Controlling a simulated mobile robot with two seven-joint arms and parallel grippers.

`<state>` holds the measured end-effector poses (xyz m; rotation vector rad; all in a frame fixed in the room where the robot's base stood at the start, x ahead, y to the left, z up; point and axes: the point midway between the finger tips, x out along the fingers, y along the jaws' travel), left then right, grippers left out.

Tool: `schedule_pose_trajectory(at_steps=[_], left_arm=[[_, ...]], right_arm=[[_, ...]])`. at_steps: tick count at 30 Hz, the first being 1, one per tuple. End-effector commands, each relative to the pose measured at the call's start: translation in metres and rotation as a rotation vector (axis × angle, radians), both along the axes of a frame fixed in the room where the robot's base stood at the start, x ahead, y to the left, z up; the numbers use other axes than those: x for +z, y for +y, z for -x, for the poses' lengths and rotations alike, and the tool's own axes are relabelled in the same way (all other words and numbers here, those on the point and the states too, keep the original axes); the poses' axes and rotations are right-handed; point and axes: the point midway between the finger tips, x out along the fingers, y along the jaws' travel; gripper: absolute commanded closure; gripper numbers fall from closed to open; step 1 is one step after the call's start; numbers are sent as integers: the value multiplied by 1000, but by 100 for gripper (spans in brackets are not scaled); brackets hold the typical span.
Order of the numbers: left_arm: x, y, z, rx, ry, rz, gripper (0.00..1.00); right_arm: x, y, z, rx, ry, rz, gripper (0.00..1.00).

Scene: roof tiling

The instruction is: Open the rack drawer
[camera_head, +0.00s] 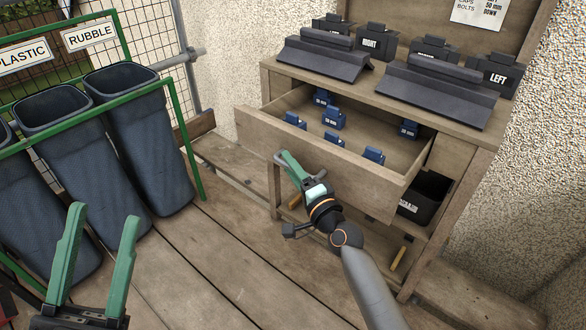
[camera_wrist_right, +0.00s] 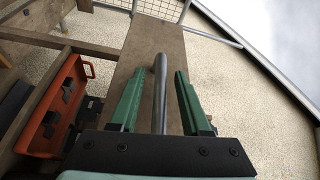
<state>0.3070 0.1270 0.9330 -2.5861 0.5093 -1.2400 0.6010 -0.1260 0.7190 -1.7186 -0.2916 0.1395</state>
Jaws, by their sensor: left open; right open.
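The wooden rack drawer (camera_head: 320,160) stands pulled well out of the rack (camera_head: 470,135) in the head view, with several small blue labelled blocks (camera_head: 333,116) inside. My right gripper (camera_head: 284,158) is at the drawer's front face. In the right wrist view its green fingers (camera_wrist_right: 160,74) are open, with a grey bar handle (camera_wrist_right: 160,95) between them and a gap on each side. The handle is mostly hidden by the gripper in the head view. My left gripper (camera_head: 104,216) is open and empty at the lower left, away from the rack.
Dark roof pieces (camera_head: 435,90) and black labelled boxes sit on the rack top. A black bin (camera_head: 424,196) stands on the lower shelf. Dark blue waste bins (camera_head: 136,135) in a green frame stand at left. The plank floor between is clear.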

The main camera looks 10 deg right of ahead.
Motion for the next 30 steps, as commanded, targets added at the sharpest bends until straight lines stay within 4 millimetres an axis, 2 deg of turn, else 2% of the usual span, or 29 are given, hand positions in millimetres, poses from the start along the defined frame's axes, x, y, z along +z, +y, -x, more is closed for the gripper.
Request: schedule_pose_trajectory(at_steps=[4, 8, 16, 21, 24, 30], left_arm=[[2, 0, 0, 0, 0, -1, 50], [6, 0, 0, 2, -2, -6, 50], [12, 0, 0, 10, 2, -14, 50], [-1, 2, -10, 24, 67, -14, 50], [-8, 3, -15, 32, 95, -12, 50], [-10, 4, -17, 35, 107, -9, 50]], right_arm=[[-1, -2, 7, 0, 1, 0, 53], [-1, -7, 24, 0, 2, 1, 53], [-6, -21, 76, 1, 4, 2, 53], [-8, -29, 102, 1, 3, 2, 53], [-9, -32, 112, 1, 3, 2, 53], [-9, -34, 120, 0, 0, 0, 53]])
